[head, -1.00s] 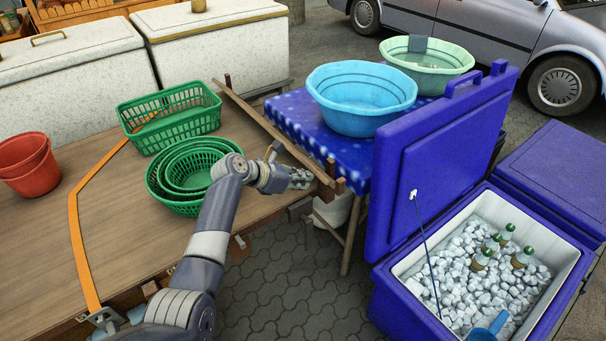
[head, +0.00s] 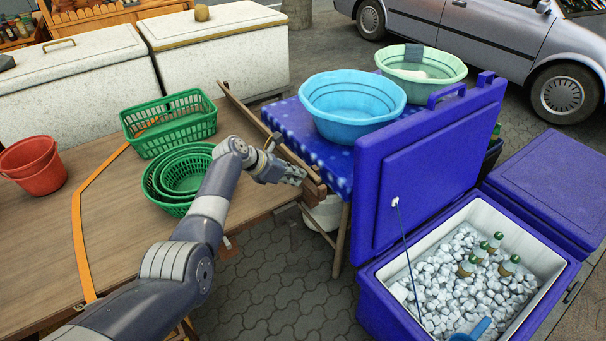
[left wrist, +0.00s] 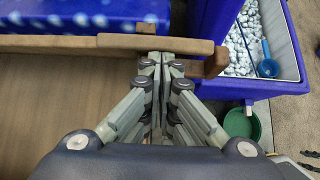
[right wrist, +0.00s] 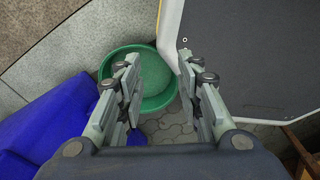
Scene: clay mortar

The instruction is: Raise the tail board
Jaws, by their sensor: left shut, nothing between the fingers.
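The tail board (head: 252,118) is a long narrow wooden board along the right edge of the wooden cart bed (head: 110,235). Its near end, with a short wooden block, is by my left gripper (head: 298,175). In the left wrist view the tail board (left wrist: 60,43) runs across the picture, and the shut, empty left fingers (left wrist: 161,58) are right at its face, near a smaller wood piece; I cannot tell whether they touch. My right gripper (right wrist: 157,72) is open and empty, and shows only in the right wrist view, above a green basin (right wrist: 150,78).
Green baskets (head: 168,122) and red buckets (head: 32,168) stand on the bed. Beyond the board is a blue-clothed table (head: 284,122) with a blue basin (head: 352,105). An open blue cooler (head: 372,290) with ice and bottles stands at the right.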

